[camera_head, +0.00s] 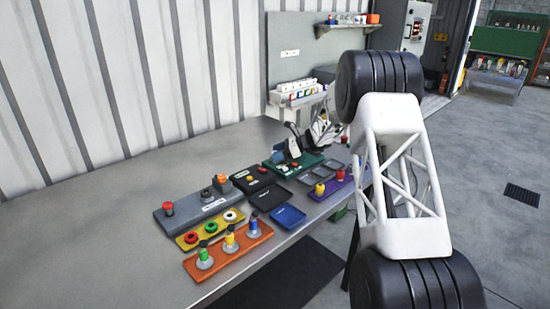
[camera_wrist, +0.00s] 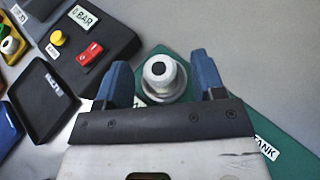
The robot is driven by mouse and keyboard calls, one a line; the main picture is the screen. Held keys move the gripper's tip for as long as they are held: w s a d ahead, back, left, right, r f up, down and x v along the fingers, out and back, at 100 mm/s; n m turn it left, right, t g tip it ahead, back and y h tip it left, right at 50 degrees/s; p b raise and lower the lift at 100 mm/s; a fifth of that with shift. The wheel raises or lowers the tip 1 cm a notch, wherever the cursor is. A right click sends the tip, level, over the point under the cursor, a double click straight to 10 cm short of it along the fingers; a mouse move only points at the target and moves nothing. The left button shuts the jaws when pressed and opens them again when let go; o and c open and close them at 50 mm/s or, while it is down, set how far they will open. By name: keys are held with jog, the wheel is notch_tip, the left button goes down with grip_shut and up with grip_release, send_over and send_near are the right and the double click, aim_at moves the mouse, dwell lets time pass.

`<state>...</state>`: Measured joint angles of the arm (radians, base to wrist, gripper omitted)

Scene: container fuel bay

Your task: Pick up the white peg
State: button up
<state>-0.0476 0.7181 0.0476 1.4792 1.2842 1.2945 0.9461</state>
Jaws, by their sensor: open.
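In the wrist view, the white peg (camera_wrist: 159,72) is seen from above, with a dark round spot in its top. It stands on a light round base on a green board (camera_wrist: 222,113) with a label ending in "ANK". My gripper (camera_wrist: 163,75) is open, with one blue finger on each side of the peg. Gaps show between the peg and both fingers. The green board (camera_head: 311,161) also shows in the head view, with my gripper over it; I cannot make out the peg there.
A black panel (camera_wrist: 112,36) with a yellow button and a red switch lies left of the green board, beside a black tray (camera_wrist: 42,98). The orange rack (camera_head: 215,267) holds green, yellow and blue-topped pieces. The left of the table (camera_head: 80,235) is clear.

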jog(key=c, duration=1.1)
jog(key=shift+r, duration=0.1)
jog(key=shift+r, duration=0.85)
jog(key=shift+s+r, duration=0.1)
jog(key=shift+r, duration=0.8)
jog(key=s+d, duration=0.1)
jog(key=s, duration=0.4)
jog(key=s+d+r, duration=0.1)
jog(key=s, duration=0.4)
jog(key=s+d, duration=0.1)
jog(key=s, duration=0.4)
jog(key=shift+s+d+r, duration=0.15)
jog(key=shift+s, duration=0.1)
